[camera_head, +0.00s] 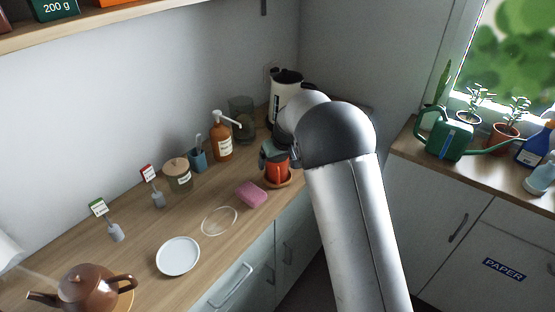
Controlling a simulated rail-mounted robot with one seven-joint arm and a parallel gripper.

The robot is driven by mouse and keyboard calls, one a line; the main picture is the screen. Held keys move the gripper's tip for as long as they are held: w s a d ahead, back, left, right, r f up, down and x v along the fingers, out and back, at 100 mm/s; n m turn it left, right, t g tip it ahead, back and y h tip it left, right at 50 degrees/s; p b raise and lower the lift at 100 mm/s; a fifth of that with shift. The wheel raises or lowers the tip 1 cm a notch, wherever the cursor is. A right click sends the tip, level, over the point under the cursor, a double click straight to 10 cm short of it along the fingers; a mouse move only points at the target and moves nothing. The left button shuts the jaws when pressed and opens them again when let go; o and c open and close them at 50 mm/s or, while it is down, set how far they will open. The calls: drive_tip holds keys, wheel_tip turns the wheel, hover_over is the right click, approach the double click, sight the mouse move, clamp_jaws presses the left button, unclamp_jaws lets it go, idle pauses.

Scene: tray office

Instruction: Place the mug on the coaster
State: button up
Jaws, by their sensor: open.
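The red-orange mug (276,169) stands upright toward the back of the wooden counter. Under it shows the rim of a round orange-brown disc (287,181), which looks like the coaster; the mug appears to rest on it. My gripper (273,158) is at the mug's upper part, its dark fingers open beside or around it. The far finger and the exact contact cannot be made out at this size. My arm hides the area right of the mug.
A pink sponge (251,194), a pale ring (219,221) and a white plate (178,256) lie along the counter front. A brown teapot (88,288) is at lower left. Behind are a jar (178,176), blue cup (198,160), soap bottle (222,138) and kettle (284,92).

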drive_tip(key=shift+r, duration=0.25)
drive_tip(key=b+v, duration=0.1)
drive_tip(key=v, duration=1.1)
drive_tip(key=s+d+m+g, duration=0.1)
drive_tip(key=s+d, duration=0.4)
drive_tip(key=s, duration=0.3)
drive_tip(key=s+d+m, duration=0.2)
drive_tip(key=s+d, duration=0.3)
drive_tip(key=s, duration=0.3)
drive_tip(key=s+d+f+m+g+h, duration=0.1)
drive_tip(key=s+d+f, duration=0.1)
drive_tip(key=s, duration=0.9)
drive_tip(key=s+d+f+m+g+h, duration=0.1)
drive_tip(key=s+d+f, duration=0.2)
drive_tip(key=s, duration=0.7)
drive_tip(key=shift+s+d+m+g, duration=0.3)
drive_tip(key=shift+s+d, duration=0.05)
drive_tip(key=shift+d, duration=0.55)
